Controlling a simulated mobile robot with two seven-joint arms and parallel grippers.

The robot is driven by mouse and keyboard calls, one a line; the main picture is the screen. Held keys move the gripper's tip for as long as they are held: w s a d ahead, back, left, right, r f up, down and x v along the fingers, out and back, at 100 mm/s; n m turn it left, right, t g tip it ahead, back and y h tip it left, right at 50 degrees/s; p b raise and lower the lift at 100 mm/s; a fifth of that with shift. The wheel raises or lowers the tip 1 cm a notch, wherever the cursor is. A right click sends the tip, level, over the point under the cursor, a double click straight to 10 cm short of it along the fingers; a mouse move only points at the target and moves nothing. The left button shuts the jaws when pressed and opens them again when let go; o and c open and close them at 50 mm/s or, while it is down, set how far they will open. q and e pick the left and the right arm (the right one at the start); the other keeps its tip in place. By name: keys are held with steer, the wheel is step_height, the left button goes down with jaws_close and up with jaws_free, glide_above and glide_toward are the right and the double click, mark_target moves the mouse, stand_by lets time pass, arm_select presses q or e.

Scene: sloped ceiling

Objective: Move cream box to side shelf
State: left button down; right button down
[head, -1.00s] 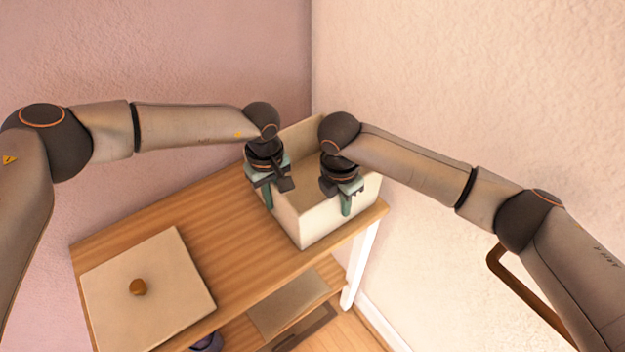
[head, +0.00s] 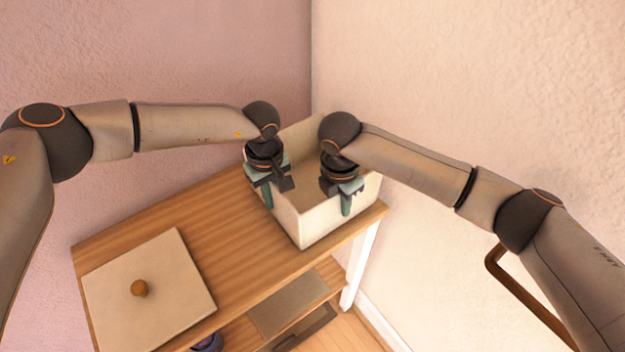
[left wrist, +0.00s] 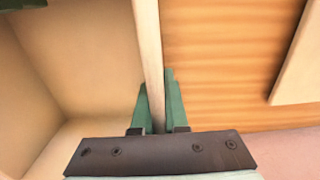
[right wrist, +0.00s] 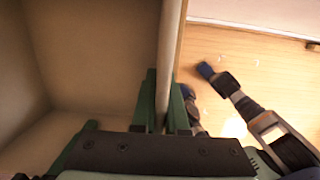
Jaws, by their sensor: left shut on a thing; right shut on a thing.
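The open cream box (head: 325,222) stands on the right end of the wooden shelf top (head: 230,215), near the wall corner. My left gripper (head: 268,196) is shut on the box's left wall, and the left wrist view shows that wall (left wrist: 148,50) between the green fingers (left wrist: 159,108). My right gripper (head: 346,202) is shut on the box's front right wall. That wall (right wrist: 170,50) shows between its fingers (right wrist: 166,108) in the right wrist view. The inside of the box looks empty where visible; my arms hide part of it.
A square cream lid (head: 180,290) with a round brown knob (head: 139,288) lies on the left part of the shelf top. A lower shelf (head: 290,303) holds a flat panel and a dark purple item (head: 208,342). Walls stand close behind and right of the box.

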steer(key=shift+r+p, duration=2)
steer(key=shift+r, duration=0.3)
steer(key=shift+s+f, duration=0.1)
